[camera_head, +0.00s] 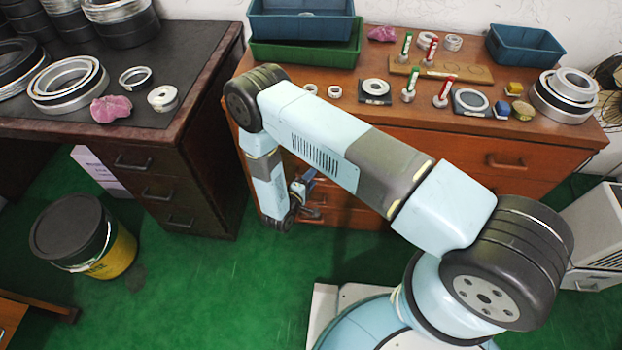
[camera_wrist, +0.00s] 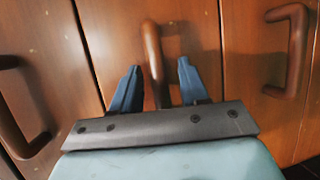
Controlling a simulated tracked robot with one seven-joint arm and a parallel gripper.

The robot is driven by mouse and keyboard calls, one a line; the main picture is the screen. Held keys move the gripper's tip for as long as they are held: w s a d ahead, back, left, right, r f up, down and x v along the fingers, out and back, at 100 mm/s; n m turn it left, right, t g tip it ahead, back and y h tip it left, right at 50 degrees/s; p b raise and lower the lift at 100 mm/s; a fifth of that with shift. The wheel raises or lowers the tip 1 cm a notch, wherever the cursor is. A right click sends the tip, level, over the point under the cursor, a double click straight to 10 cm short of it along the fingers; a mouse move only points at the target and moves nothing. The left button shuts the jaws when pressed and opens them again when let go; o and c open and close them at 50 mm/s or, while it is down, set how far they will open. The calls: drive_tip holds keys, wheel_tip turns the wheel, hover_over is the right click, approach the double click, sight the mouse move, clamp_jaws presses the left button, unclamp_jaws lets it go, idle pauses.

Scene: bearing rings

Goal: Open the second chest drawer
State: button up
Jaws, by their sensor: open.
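The wooden chest (camera_head: 470,150) stands at the back right in the head view, its drawer fronts partly hidden by my arm. In the wrist view its fronts appear turned sideways, with a middle drawer handle (camera_wrist: 153,55), a left handle (camera_wrist: 20,125) and a right handle (camera_wrist: 292,50). The drawers shown look closed. My gripper (camera_wrist: 158,68) is open, with its two blue fingers on either side of the middle handle. I cannot tell whether either finger touches it. In the head view my gripper (camera_head: 303,184) is low before the chest's left part.
The chest top carries trays (camera_head: 300,22), rings (camera_head: 565,95) and small parts. A dark desk (camera_head: 180,120) stands to the left. A lidded bucket (camera_head: 85,235) is on the green floor, which is clear before the chest's lower left.

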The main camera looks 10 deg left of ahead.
drive_tip(key=shift+w+d, duration=0.15)
drive_tip(key=shift+w, duration=0.15)
drive_tip(key=shift+c, duration=0.2)
clamp_jaws()
drive_tip(key=shift+s+f, duration=0.1)
